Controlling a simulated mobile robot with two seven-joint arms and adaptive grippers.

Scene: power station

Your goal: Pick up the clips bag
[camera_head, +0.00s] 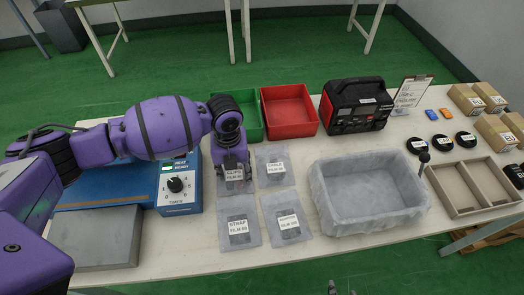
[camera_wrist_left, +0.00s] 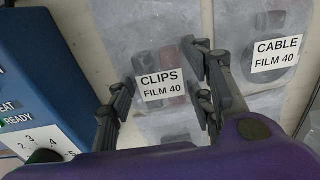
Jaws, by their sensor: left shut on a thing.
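The clips bag (camera_head: 234,174) is a clear pouch labelled "CLIPS FILM 40", on the table in front of the green bin. It also shows in the left wrist view (camera_wrist_left: 163,88), with dark and reddish parts inside. My left gripper (camera_head: 233,181) is over the bag from above, its fingers on either side of the label, shut on the bag. In the left wrist view the fingers (camera_wrist_left: 165,98) stand apart with film between them. I cannot tell whether the bag is clear of the table. Small dark tips at the head view's bottom edge may be my right gripper (camera_head: 342,289).
The cable bag (camera_head: 274,168) lies close on the right. The strap bag (camera_head: 239,229) and another bag (camera_head: 287,220) lie in front. A blue sealer (camera_head: 178,190) is on the left. A lined grey tray (camera_head: 325,215) is on the right; green (camera_head: 250,118) and red bins (camera_head: 289,112) stand behind.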

